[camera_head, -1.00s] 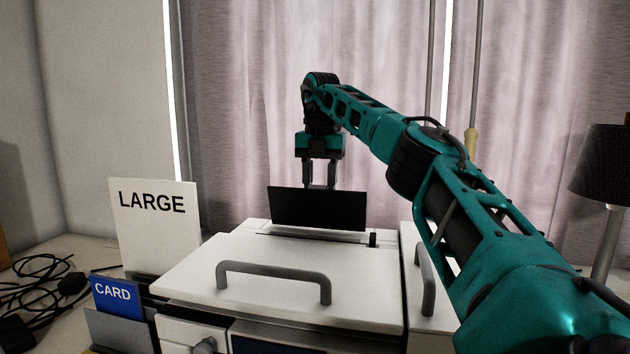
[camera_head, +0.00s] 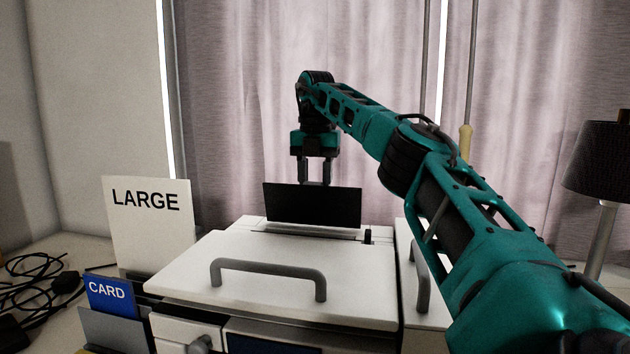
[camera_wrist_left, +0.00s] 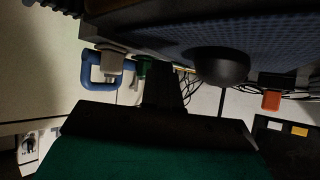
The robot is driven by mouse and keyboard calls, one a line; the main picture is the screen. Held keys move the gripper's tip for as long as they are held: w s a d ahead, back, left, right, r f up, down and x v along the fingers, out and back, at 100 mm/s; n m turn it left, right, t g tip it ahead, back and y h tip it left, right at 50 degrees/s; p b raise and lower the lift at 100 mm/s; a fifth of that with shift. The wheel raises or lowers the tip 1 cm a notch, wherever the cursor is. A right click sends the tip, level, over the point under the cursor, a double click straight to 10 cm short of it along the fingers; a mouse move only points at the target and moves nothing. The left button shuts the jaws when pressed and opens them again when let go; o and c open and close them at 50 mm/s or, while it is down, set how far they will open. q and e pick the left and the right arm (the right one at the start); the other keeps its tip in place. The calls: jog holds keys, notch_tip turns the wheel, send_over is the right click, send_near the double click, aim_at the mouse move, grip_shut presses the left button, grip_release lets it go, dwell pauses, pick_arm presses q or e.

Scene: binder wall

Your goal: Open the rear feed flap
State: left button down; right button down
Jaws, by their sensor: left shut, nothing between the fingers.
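The rear feed flap (camera_head: 312,206) is a black panel standing up, tilted back, at the rear of the white machine (camera_head: 190,268) in the head view. My right gripper (camera_head: 315,178) points down just behind the flap's top edge. Its two dark fingers are apart with nothing seen between them. Their tips meet the flap's edge in the picture; I cannot tell whether they touch it. In the left wrist view, my left gripper (camera_wrist_left: 165,92) is a dark block beyond a teal body, shut and empty. The left arm is not in the head view.
The white lid has a grey handle (camera_head: 268,272). A LARGE sign (camera_head: 150,235) and blue CARD sign (camera_head: 108,293) stand left. Black cables (camera_head: 40,285) lie far left; a lamp (camera_head: 598,165) stands right. The wrist view shows a blue clamp (camera_wrist_left: 88,72) and an orange piece (camera_wrist_left: 271,100).

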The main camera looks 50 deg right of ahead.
jog(key=shift+s+d+f, duration=0.15)
jog(key=shift+f, duration=0.35)
jog(key=c, duration=1)
grip_release()
jog(key=shift+c, duration=0.2)
jog(key=o, duration=0.3)
jog(key=shift+w+d+f, duration=0.1)
jog(key=shift+w+d, duration=0.1)
jog(key=shift+w, duration=0.05)
jog(key=shift+o, duration=0.7)
jog(key=shift+a+r, duration=0.15)
jog(key=shift+r, duration=0.05)
